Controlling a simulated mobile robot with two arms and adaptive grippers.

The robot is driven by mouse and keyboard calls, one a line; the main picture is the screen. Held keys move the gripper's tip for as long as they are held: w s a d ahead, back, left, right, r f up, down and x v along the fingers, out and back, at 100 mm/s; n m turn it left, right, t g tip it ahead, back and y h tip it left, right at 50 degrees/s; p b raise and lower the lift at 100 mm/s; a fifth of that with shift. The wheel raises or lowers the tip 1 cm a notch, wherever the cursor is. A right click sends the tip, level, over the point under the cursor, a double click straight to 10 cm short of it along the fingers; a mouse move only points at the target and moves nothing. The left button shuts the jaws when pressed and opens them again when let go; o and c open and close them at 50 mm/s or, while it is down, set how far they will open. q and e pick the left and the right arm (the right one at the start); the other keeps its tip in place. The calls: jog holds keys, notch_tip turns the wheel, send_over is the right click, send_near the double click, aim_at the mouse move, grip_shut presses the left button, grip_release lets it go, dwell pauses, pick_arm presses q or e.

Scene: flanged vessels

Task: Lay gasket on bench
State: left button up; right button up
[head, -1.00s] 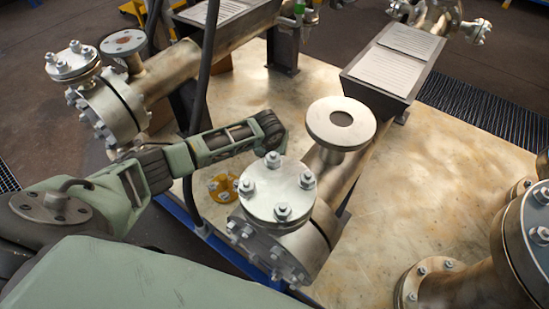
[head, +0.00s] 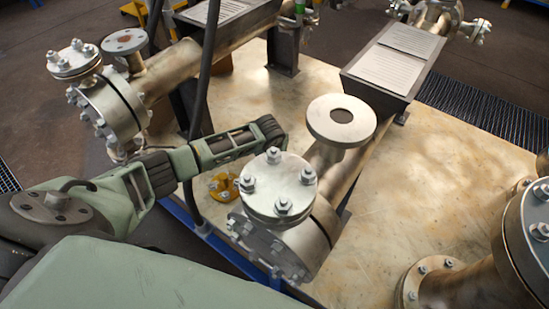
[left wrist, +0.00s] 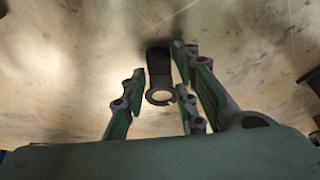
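A dark ring with a broad black tab, which looks like the gasket (left wrist: 160,96), shows in the left wrist view against the pale bench top (left wrist: 75,65). Pale surface shows through its hole. In the head view my left arm reaches over the bench (head: 460,160) behind the near flanged vessel (head: 275,215); the fingers and gasket do not show there. My right gripper is out of view.
The near vessel's bolted flange (head: 279,187) and raised nozzle (head: 341,122) stand close right of my left arm. A yellow part (head: 222,186) lies just below the arm. Another vessel (head: 115,105) stands at left, and a larger one (head: 520,250) at lower right.

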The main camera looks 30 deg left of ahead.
pick_arm(q)
jog(key=shift+o, duration=1.3)
jog(key=shift+s+f, duration=0.2)
jog(key=shift+f, duration=0.45)
jog(key=shift+r, duration=0.45)
jog(key=p+v, duration=0.2)
jog(key=v, duration=1)
jog(key=shift+w+r, duration=0.3)
jog(key=shift+r, duration=0.2)
